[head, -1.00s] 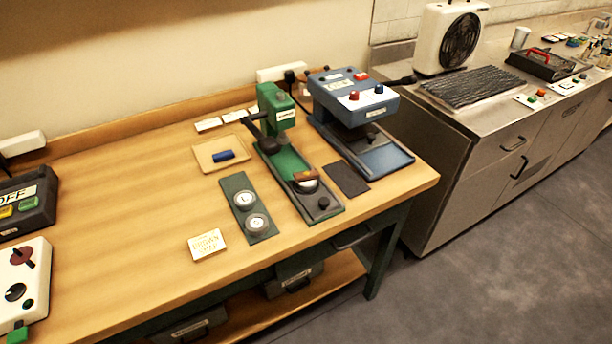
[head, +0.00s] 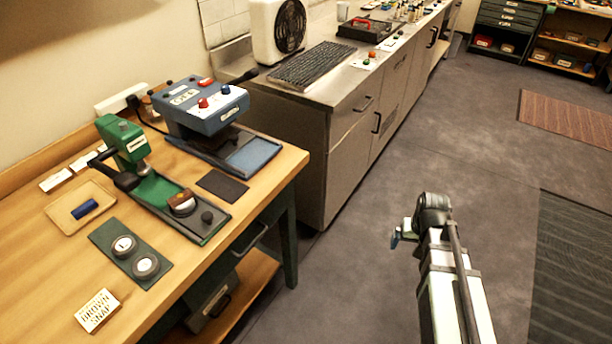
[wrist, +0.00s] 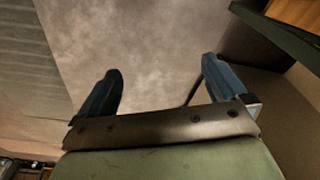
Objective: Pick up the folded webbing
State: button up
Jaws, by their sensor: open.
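A small dark blue bundle (head: 84,209) lies on a tan tray (head: 62,221) at the left of the wooden bench in the head view. I cannot tell for sure which of these is the folded webbing. My gripper (head: 403,233) is over the grey floor, to the right of the bench and well away from both. In the wrist view its two blue fingers (wrist: 160,78) are wide apart with nothing between them.
A green press (head: 122,142) and a blue machine (head: 200,105) stand on the wooden bench. A green mat with two round pieces (head: 123,246) and a BROWN SNAP card (head: 97,311) lie in front. A metal counter (head: 330,95) stands behind. The floor around my arm is clear.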

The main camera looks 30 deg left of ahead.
jog(key=s+a+r+n+y, duration=0.1)
jog(key=a+r+n, duration=0.1)
jog(key=a+r, duration=0.5)
jog(key=s+a+r+n, duration=0.1)
jog(key=s+a+r, duration=0.15)
jog(key=a, duration=0.75)
notch_tip(320, 180, up, 25)
jog(key=n+y, duration=0.3)
jog(key=n, duration=0.5)
send_over(180, 196)
jog(key=s+d, duration=0.1)
jog(key=d, duration=0.5)
jog(key=shift+x, duration=6.75)
jog(key=shift+s+a, duration=0.15)
